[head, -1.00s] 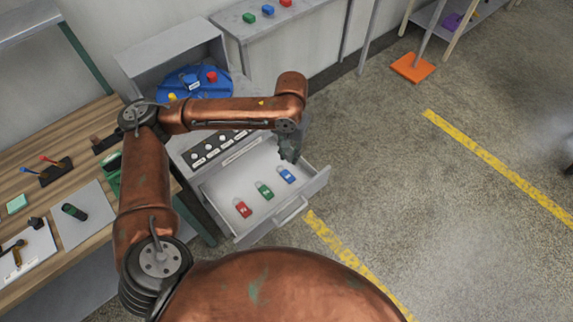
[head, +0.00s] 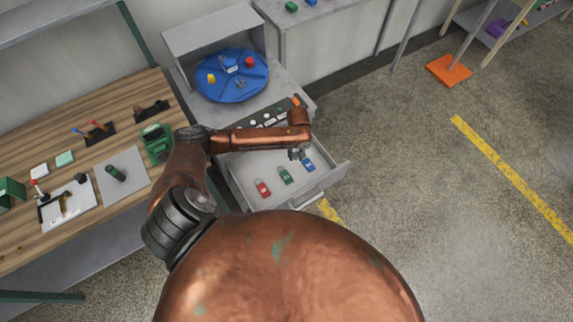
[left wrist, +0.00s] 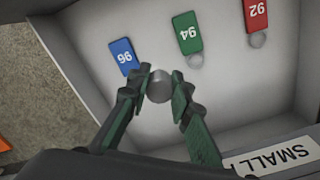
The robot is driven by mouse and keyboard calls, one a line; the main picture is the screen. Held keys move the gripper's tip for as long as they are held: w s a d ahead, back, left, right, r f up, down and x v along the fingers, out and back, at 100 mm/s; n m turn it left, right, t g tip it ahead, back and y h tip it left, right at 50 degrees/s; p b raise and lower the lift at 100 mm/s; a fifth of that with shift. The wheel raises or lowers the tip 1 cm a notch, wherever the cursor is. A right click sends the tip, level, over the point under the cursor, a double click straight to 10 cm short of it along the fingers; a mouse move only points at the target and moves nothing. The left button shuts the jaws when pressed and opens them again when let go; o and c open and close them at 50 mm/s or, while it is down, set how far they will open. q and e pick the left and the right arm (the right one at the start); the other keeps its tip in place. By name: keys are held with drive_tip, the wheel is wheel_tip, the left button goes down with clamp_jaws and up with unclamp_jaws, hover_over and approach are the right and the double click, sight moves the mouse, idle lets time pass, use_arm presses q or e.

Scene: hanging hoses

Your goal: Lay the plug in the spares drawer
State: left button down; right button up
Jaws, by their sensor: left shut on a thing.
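The open grey drawer (head: 235,187) lies under the bench unit and holds red, green and blue numbered pieces. In the left wrist view its white floor (left wrist: 225,95) shows below my gripper. My left gripper (head: 297,154) is over the drawer, near the blue piece (head: 308,164). In the left wrist view its fingers (left wrist: 158,90) are shut on a grey, round-ended plug (left wrist: 158,86), beside the blue piece marked 96 (left wrist: 123,55). Most of the plug is hidden, and I cannot tell whether it touches the floor. My right gripper is not in view.
The green piece 94 (left wrist: 187,32) and red piece 92 (left wrist: 256,14) lie in the drawer. A blue round tray (head: 225,92) stands on the unit behind it. A wooden bench (head: 90,205) with tools is at left. Open floor lies to the right.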

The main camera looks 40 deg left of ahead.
use_arm(q)
wheel_tip(320, 180, down, 4)
drive_tip(key=shift+d+f+b, duration=0.1)
drive_tip(key=shift+b, duration=0.25)
wheel_tip(320, 180, down, 4)
drive_tip(key=shift+r+b, duration=0.2)
drive_tip(key=shift+b, duration=0.2)
drive_tip(key=shift+f, duration=0.1)
drive_tip(key=shift+f, duration=0.2)
drive_tip(key=c, duration=1.8)
unclamp_jaws()
drive_tip(key=shift+o, duration=0.3)
